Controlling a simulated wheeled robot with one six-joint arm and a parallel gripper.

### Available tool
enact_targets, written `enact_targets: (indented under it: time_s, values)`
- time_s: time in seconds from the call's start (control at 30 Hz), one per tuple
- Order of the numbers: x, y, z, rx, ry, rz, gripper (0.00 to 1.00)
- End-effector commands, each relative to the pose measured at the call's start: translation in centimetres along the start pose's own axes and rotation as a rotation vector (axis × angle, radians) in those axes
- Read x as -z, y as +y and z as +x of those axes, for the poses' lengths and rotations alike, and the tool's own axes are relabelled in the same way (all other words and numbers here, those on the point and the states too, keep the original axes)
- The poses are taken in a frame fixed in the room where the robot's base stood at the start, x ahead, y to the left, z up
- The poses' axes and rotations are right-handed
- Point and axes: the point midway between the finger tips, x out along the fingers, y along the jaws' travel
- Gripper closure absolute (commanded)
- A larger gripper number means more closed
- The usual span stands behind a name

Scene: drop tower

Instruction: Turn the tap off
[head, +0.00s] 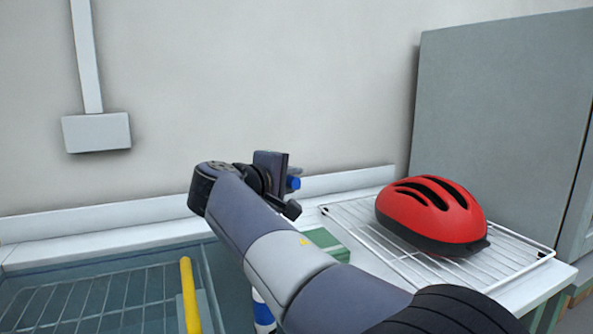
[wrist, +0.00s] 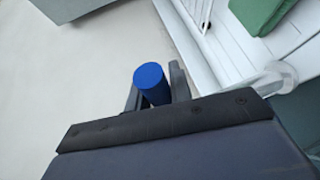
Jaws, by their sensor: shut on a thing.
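My gripper (head: 291,196) is at the back of the sink, close to the wall, seen mostly from behind. In the wrist view its two fingers (wrist: 153,92) are closed on either side of a blue cylindrical knob (wrist: 151,78). The knob looks like the tap's handle, and a small part of it shows past my gripper in the head view (head: 294,183). I cannot tell whether water runs.
A sink basin with a wire rack (head: 95,300) and a yellow-handled thing (head: 189,295) is at left. A green block (head: 327,243), a white wire rack (head: 355,215) and a red helmet (head: 430,210) are at right. A blue-and-white striped thing (head: 262,312) is partly behind my arm.

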Motion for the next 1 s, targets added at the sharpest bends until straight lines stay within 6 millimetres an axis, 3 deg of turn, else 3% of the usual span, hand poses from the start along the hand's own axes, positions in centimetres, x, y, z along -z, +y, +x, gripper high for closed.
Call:
enact_targets:
  time_s: [0.4,0.97,1.0]
  values:
    - [0.6,-0.2,-1.5,-0.002,-0.190,0.037,1.00]
    - [0.6,-0.5,-1.7,-0.005,-0.221,0.045,1.00]
    - [0.6,-0.5,-1.7,-0.005,-0.221,0.045,0.79]
